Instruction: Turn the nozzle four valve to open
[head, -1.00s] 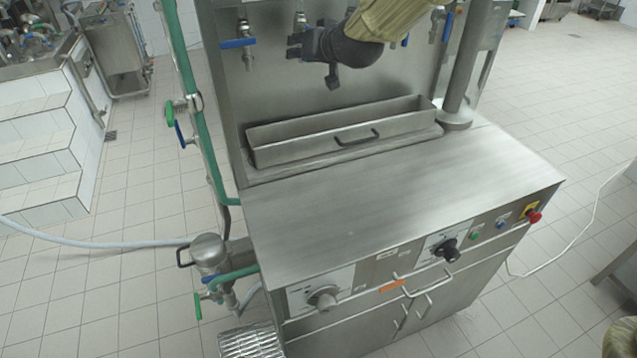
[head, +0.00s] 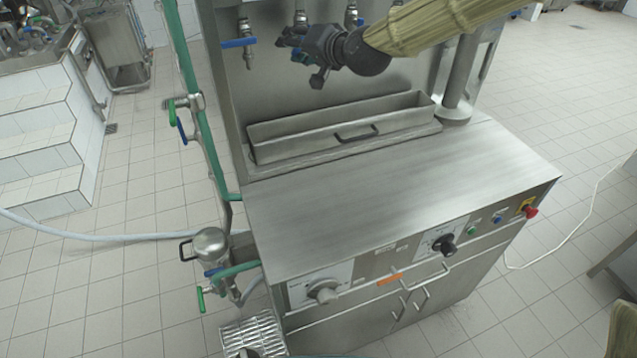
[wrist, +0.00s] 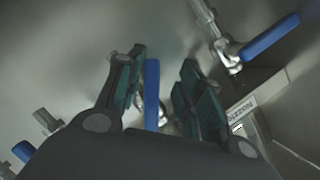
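In the wrist view, my gripper (wrist: 160,88) is open, with its two dark green-padded fingers apart. A blue valve handle (wrist: 151,92) shows between the fingers, with a visible gap to the right finger; contact with the left finger cannot be told. A second blue valve handle (wrist: 270,38) is at the upper right, beside a partly readable nozzle label (wrist: 242,108). A third blue handle (wrist: 24,151) is at the lower left. In the head view, my gripper (head: 285,46) is at the nozzle row and covers part of it. No nozzle number is legible.
The leftmost valve handle (head: 238,43) in the head view lies level. A steel trough (head: 340,128) stands under the nozzles. A grey post (head: 460,80) rises at the right. The steel counter (head: 400,190) is bare. A green pipe (head: 190,90) runs down the machine's left side.

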